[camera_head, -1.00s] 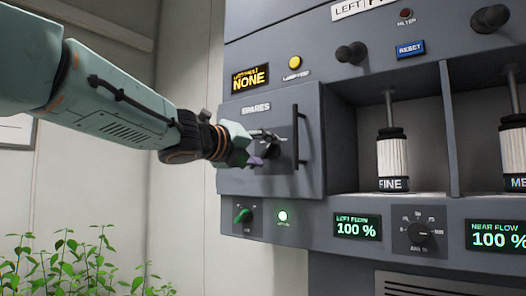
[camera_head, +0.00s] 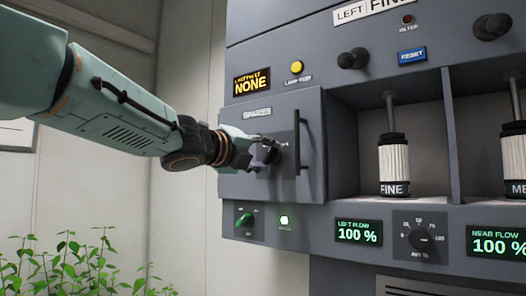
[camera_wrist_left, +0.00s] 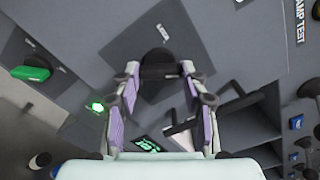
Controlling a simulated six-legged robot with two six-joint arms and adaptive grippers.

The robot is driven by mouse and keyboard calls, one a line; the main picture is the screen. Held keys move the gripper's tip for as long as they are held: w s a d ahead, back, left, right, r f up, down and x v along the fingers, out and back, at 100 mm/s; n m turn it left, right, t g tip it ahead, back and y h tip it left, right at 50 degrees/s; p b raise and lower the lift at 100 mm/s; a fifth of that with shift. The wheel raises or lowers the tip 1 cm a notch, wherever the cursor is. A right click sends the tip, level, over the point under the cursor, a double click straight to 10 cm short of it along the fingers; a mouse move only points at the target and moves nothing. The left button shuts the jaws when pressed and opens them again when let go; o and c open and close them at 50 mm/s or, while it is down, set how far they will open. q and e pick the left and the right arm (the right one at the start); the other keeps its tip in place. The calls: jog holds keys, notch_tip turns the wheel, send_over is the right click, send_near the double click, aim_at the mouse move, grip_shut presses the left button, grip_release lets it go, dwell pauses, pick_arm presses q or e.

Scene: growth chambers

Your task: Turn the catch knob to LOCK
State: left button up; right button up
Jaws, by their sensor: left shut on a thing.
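The catch knob (camera_wrist_left: 158,66) is a dark round knob on a square dark plate on the SPARES door (camera_head: 230,186). In the head view the knob (camera_head: 272,153) is partly hidden by my left gripper (camera_head: 258,155). My left gripper reaches in from the left and its fingers are at the knob. In the left wrist view the purple-padded fingers (camera_wrist_left: 155,88) stand on both sides of the knob, shut on it. The small lettering around the knob is too blurred to read. My right gripper is not in view.
A dark vertical door handle (camera_head: 297,140) stands just right of the knob. To the right, an open bay holds a white FINE cartridge (camera_head: 393,160). Plants (camera_head: 75,265) grow at lower left.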

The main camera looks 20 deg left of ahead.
pick_arm(q)
jog(key=n+p, duration=0.3)
jog(key=n, duration=0.2)
jog(key=shift+n, duration=0.3)
jog(key=n+p, duration=0.4)
jog(key=n, duration=0.1)
jog(key=n+p, duration=0.1)
jog(key=n, duration=0.1)
jog(key=shift+n, duration=1.4)
jog(key=o, duration=1.1)
jog(key=shift+o, duration=0.2)
